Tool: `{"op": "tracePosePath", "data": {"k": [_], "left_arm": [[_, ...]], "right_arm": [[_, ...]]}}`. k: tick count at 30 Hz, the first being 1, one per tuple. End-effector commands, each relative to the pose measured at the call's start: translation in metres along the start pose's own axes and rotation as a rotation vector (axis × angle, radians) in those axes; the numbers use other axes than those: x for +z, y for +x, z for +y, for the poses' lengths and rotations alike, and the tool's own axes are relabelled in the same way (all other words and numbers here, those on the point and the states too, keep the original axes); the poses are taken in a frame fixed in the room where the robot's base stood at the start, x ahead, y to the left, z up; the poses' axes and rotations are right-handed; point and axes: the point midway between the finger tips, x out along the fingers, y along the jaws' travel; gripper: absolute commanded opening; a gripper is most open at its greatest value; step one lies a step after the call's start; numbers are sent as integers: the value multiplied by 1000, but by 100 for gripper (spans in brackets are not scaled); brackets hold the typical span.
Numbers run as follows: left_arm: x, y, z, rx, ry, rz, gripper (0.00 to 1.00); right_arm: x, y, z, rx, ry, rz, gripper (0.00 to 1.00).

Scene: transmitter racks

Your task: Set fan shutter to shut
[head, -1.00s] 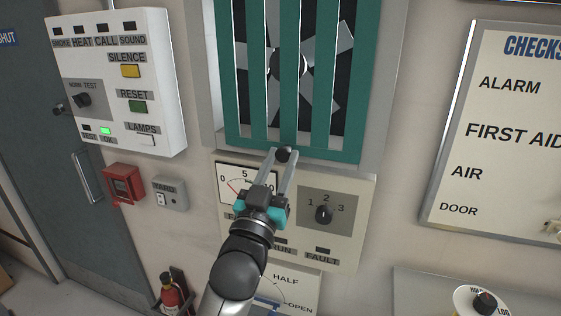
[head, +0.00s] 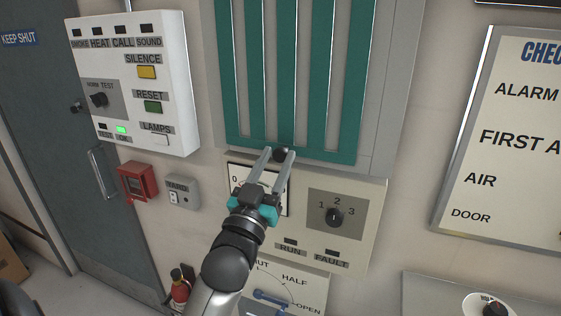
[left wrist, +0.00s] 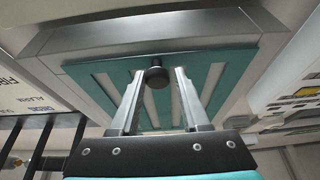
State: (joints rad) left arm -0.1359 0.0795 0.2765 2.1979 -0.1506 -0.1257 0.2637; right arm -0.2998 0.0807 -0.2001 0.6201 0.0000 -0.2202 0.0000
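The fan shutter (head: 290,90) is a teal slatted panel in a grey frame on the wall. In the head view its gaps are covered and no fan shows between the slats. A dark round knob (head: 283,154) sits at its bottom edge; it also shows in the left wrist view (left wrist: 156,74). My left gripper (head: 279,155) reaches up from below. Its fingers stand apart, one on each side of the knob, with small gaps in the left wrist view (left wrist: 160,76). I cannot tell whether either finger touches it. My right gripper is not in view.
Below the shutter is a control panel (head: 365,195) with a gauge and a rotary knob. Under it a blue lever (head: 272,298) has SHUT, HALF and OPEN marks. A white alarm box (head: 178,100) juts out at left. A checks board (head: 520,150) hangs at right.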

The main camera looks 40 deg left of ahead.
Motion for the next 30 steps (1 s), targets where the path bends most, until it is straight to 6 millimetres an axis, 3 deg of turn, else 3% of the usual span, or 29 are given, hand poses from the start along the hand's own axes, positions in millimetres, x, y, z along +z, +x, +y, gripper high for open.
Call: {"op": "tracePosePath", "data": {"k": [6,17,30], "left_arm": [[-1,0,0,0,1,2,66],[1,-5,1,2,-1,0,66],[3,-72,1,1,0,-3,66]], "right_arm": [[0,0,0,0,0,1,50],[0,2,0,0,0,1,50],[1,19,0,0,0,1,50]]}}
